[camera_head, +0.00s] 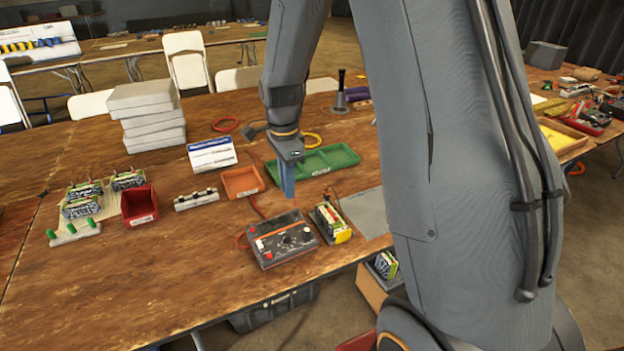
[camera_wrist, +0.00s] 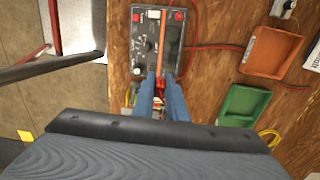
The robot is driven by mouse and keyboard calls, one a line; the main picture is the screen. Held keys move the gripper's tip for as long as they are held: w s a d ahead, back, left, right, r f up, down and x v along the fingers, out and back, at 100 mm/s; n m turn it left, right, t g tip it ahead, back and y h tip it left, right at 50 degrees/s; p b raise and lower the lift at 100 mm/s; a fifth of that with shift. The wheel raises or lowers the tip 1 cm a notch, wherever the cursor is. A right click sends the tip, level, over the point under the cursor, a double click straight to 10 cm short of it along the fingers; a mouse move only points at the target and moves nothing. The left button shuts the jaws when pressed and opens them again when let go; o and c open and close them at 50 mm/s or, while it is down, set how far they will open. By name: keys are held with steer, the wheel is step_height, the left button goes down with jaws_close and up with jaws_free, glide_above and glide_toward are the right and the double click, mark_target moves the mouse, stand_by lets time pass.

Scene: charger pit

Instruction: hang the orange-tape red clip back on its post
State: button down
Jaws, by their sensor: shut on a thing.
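My gripper (camera_head: 288,188) points down above the bench, just behind the charger box, with its blue fingers close together. The clip is hidden by the fingers in the head view. The dark charger (camera_head: 283,238) has an orange edge, a dial and red leads; it also shows in the wrist view (camera_wrist: 145,48). A battery pack (camera_head: 328,221) with a yellow end stands right of it. I cannot make out the clip's post for certain.
An orange tray (camera_head: 242,182), a green tray (camera_head: 318,162) and a white bar with dark knobs (camera_head: 196,199) lie behind the charger. A red bin (camera_head: 140,205) and several packs stand left. Red leads cross the bench. The front left bench top is clear.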

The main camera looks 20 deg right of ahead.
steer(key=shift+w+a+f, duration=0.3)
steer(key=shift+w+a, duration=0.1)
steer(key=shift+a, duration=1.35)
steer(key=shift+w+a+f, duration=0.35)
steer(key=shift+a, duration=1.45)
steer(key=shift+w+a+f, duration=0.3)
steer(key=shift+w+a, duration=0.1)
steer(key=shift+a, duration=1.35)
steer(key=shift+f, duration=0.15)
steer(key=shift+f+b, duration=1.2)
steer(key=shift+f, duration=2.2)
steer(key=shift+f+p, duration=0.2)
steer(key=shift+p, duration=0.3)
steer(key=c, duration=1.7)
jaws_free()
steer(key=shift+o, duration=1.1)
